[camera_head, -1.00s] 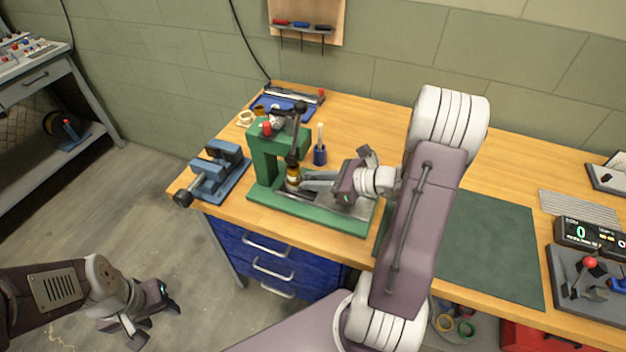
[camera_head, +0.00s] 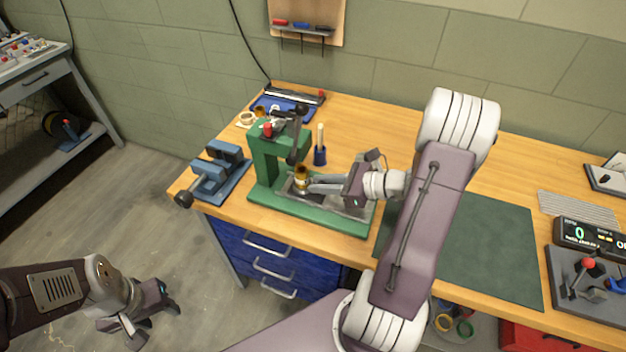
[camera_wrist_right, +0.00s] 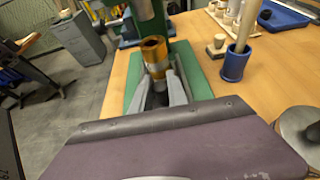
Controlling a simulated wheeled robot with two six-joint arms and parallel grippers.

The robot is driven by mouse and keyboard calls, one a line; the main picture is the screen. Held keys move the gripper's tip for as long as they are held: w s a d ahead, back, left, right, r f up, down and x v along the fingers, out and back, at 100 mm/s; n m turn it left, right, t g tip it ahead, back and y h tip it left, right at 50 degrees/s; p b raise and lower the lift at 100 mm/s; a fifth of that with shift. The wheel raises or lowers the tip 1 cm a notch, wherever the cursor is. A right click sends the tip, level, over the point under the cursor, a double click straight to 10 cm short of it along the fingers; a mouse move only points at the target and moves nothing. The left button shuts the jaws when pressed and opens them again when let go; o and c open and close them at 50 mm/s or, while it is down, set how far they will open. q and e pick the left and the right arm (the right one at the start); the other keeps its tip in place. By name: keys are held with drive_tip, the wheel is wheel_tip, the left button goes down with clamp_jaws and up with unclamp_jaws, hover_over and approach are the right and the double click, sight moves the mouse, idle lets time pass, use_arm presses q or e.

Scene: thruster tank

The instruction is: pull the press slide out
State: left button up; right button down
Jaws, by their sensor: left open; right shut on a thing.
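The green press (camera_head: 265,158) stands on the wooden bench, its green base running to the right under my right gripper. The grey press slide (camera_head: 345,205) lies on that base, partly hidden under my gripper. A brass cylindrical part (camera_head: 301,175) stands upright at the slide's left end, now just right of the press ram (camera_head: 294,150). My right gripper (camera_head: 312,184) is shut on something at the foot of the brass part. My left gripper (camera_head: 150,312) hangs open and empty over the floor.
A blue vise (camera_head: 217,172) stands left of the press. A blue cup with a wooden handle (camera_head: 320,156) stands behind it, near a blue tray (camera_head: 270,106).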

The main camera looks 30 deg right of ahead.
drive_tip(key=s+d+p, duration=0.1)
drive_tip(key=s+d, duration=0.2)
drive_tip(key=s+d+p, duration=0.1)
drive_tip(key=s+d, duration=0.2)
drive_tip(key=s, duration=0.1)
drive_tip(key=shift+s+d+r, duration=0.1)
drive_tip(key=shift+s+d, duration=0.15)
drive_tip(key=shift+d, duration=0.05)
drive_tip(key=c, duration=1.5)
unclamp_jaws()
drive_tip(key=shift+o, duration=1)
drive_tip(key=shift+s+d, duration=0.1)
drive_tip(key=shift+s, duration=0.15)
drive_tip(key=shift+s+d+r, duration=0.1)
drive_tip(key=shift+s+d, duration=0.1)
drive_tip(key=shift+d, duration=0.05)
drive_tip(key=v, duration=0.8)
drive_tip(key=shift+s+p, duration=0.2)
drive_tip(key=shift+p, duration=0.15)
drive_tip(key=shift+d, duration=0.1)
